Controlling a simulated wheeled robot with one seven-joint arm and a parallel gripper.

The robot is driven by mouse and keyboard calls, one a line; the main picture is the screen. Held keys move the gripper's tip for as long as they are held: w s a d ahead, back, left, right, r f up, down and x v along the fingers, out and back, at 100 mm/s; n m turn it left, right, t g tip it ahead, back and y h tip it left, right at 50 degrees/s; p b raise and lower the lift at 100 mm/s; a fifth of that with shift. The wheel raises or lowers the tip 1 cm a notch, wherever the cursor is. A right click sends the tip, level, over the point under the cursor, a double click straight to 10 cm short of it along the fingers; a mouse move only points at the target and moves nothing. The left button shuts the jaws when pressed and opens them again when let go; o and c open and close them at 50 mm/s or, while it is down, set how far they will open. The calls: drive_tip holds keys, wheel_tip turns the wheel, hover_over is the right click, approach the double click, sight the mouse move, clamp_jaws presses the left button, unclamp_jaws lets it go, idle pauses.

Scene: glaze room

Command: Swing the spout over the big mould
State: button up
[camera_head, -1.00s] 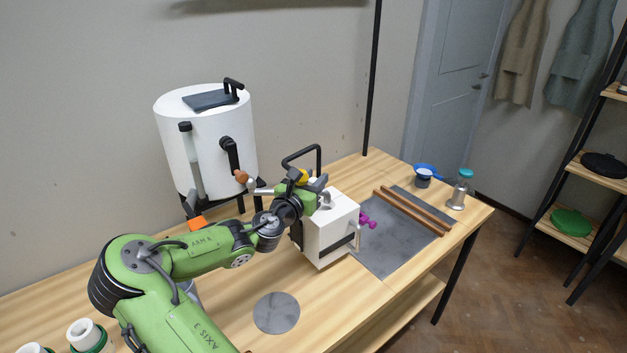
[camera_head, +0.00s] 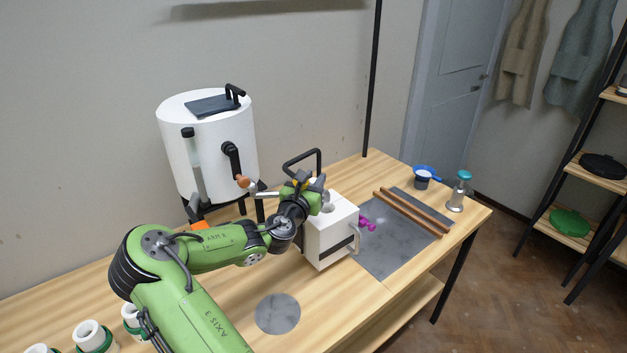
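The white tank (camera_head: 208,150) stands on black legs at the back of the table. A thin silver spout pipe (camera_head: 267,194) runs right from its front, near a black lever (camera_head: 231,162) with an orange knob. The pipe passes behind my gripper (camera_head: 308,191), so its far end is not clear. The big mould (camera_head: 332,242) is a white block with a round hole on top and a black strap. My gripper is over the mould's left top edge, beside a black loop handle (camera_head: 302,162). My wrist hides its fingertips, so I cannot tell whether they hold the pipe.
A grey slab (camera_head: 395,240) with two wooden rods lies right of the mould, with purple knobs between. A blue sieve (camera_head: 425,172) and a glass jar (camera_head: 458,191) stand at the back right. A round grey disc (camera_head: 278,313) lies in front. White-and-green cups (camera_head: 92,337) stand front left.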

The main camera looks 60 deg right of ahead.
drive_tip(key=o, duration=0.3)
drive_tip(key=shift+w+d+r, duration=0.1)
drive_tip(key=shift+r, duration=0.05)
drive_tip(key=a, duration=0.5)
drive_tip(key=s+a+b, duration=0.1)
drive_tip(key=a, duration=0.9)
drive_tip(key=shift+s+a+b, duration=0.3)
drive_tip(key=shift+a+b, duration=0.05)
drive_tip(key=shift+a, duration=0.05)
